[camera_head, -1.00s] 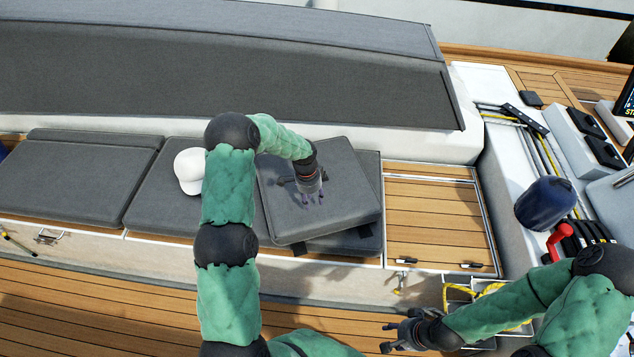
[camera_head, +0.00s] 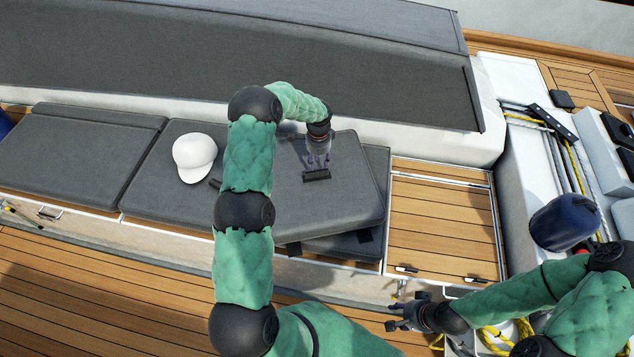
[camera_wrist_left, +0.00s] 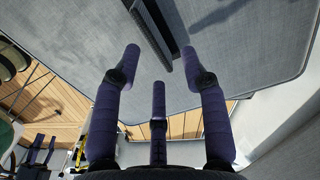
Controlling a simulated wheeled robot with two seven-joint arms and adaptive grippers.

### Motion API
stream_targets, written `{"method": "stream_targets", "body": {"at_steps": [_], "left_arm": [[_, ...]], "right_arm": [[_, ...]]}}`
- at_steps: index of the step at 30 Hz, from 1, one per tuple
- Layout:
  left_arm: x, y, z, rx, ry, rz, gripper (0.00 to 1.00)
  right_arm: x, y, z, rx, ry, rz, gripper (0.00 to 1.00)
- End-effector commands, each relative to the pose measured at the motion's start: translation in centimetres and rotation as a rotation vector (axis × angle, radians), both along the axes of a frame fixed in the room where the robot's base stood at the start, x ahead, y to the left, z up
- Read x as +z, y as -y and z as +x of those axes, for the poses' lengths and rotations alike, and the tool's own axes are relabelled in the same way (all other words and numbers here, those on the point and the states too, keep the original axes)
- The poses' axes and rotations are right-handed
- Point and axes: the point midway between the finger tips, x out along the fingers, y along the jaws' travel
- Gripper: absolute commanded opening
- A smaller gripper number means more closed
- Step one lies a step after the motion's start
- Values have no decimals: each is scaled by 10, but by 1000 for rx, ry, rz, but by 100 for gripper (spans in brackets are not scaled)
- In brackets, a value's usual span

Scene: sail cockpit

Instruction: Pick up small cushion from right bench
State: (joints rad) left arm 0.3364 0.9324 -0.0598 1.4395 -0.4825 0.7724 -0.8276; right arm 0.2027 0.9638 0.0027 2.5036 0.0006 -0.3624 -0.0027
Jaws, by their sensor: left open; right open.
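The small grey cushion (camera_head: 345,200) lies slightly turned on top of another grey bench pad (camera_head: 375,245). A black strap handle (camera_head: 316,175) sits on its upper face. My left gripper (camera_head: 318,163) is over the cushion just behind the handle, fingers pointing down. In the left wrist view its spread purple fingers (camera_wrist_left: 160,65) are open and empty; the dark handle (camera_wrist_left: 152,35) passes near the two upper fingers, and I cannot tell whether they touch it. My right gripper (camera_head: 392,325) is open and empty, low beside the bench front.
A white cap (camera_head: 195,155) rests on the bench pads left of my left arm. A bare slatted wooden seat (camera_head: 440,215) is to the right of the cushion. A grey backrest (camera_head: 230,75) runs behind. A blue rounded object (camera_head: 562,222) and yellow ropes are at the right.

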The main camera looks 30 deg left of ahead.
Motion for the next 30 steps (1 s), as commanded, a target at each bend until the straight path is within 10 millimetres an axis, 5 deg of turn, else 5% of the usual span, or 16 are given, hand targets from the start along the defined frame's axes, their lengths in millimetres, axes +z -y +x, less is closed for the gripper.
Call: {"method": "stream_targets", "body": {"at_steps": [15, 23, 28, 30], "left_arm": [[-53, 0, -10, 1, 1, 1, 44], [-56, 0, -9, 1, 4, 1, 44], [-56, 0, -9, 1, 3, 1, 1], [-56, 0, -9, 1, 3, 1, 0]], "right_arm": [[-11, 0, 0, 0, 1, 0, 44], [-11, 0, 0, 0, 1, 0, 44], [-11, 0, 0, 0, 1, 0, 44], [-11, 0, 0, 0, 1, 0, 44]]}}
